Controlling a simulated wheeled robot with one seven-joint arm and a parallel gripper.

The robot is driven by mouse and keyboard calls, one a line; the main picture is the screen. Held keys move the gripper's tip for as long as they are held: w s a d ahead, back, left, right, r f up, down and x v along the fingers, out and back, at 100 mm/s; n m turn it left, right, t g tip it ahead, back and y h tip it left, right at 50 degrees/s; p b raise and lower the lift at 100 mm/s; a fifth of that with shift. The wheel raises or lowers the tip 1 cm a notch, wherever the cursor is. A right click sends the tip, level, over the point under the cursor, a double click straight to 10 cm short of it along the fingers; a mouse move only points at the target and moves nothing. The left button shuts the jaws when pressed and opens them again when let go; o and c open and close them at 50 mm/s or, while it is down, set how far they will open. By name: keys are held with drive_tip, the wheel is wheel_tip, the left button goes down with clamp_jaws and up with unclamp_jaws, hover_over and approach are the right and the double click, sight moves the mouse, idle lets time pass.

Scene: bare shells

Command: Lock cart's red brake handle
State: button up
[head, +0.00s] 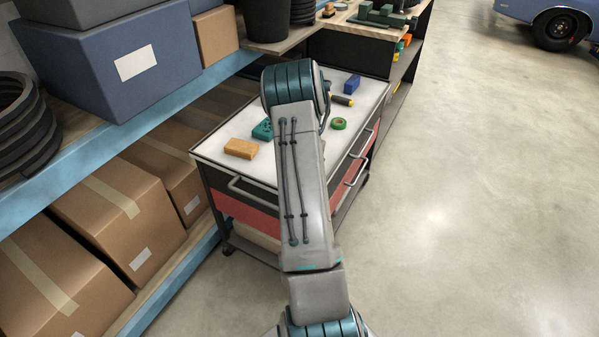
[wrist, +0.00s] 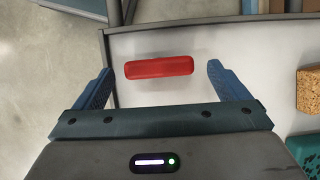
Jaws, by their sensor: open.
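The red brake handle (wrist: 158,67) is a plain red bar in the wrist view. It lies nearly level across the picture, over the cart's white top near its dark rim. The cart (head: 203,151) has a white top, dark frame and red drawer fronts. My gripper (wrist: 160,75) is open, with one blue finger at each end of the bar and gaps between them. I cannot tell how far the fingers are above the bar. In the head view my arm hides the gripper and the red handle.
On the cart top are a tan block (head: 241,148), a teal piece (head: 262,130), green tape (head: 338,124), a blue block (head: 352,84) and a yellow-black tool (head: 342,100). A blue shelf with cardboard boxes (head: 118,214) stands left. The floor (head: 470,200) at right is clear.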

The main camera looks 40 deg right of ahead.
drive_tip(key=v, duration=1.2)
drive_tip(key=shift+d+r, duration=0.15)
drive_tip(key=s+a+r+n+t+h+p, duration=0.1)
drive_tip(key=s+a+r+n, duration=0.2)
drive_tip(key=a+r, duration=0.6)
drive_tip(key=s+a+r+n+t+h+p, duration=0.1)
drive_tip(key=s+a+r+n, duration=0.2)
drive_tip(key=a, duration=0.9)
drive_tip(key=s+a+n+t+h+p, duration=0.1)
drive_tip(key=s+a+n, duration=0.6)
drive_tip(key=s+a, duration=0.7)
drive_tip(key=shift+s+r+t+h, duration=0.15)
drive_tip(key=shift+r+t+h, duration=0.25)
drive_tip(key=shift+t+h, duration=0.15)
drive_tip(key=shift+s+a+f, duration=0.2)
drive_tip(key=shift+s+f, duration=0.1)
drive_tip(key=shift+s, duration=0.2)
drive_tip(key=shift+c, duration=0.3)
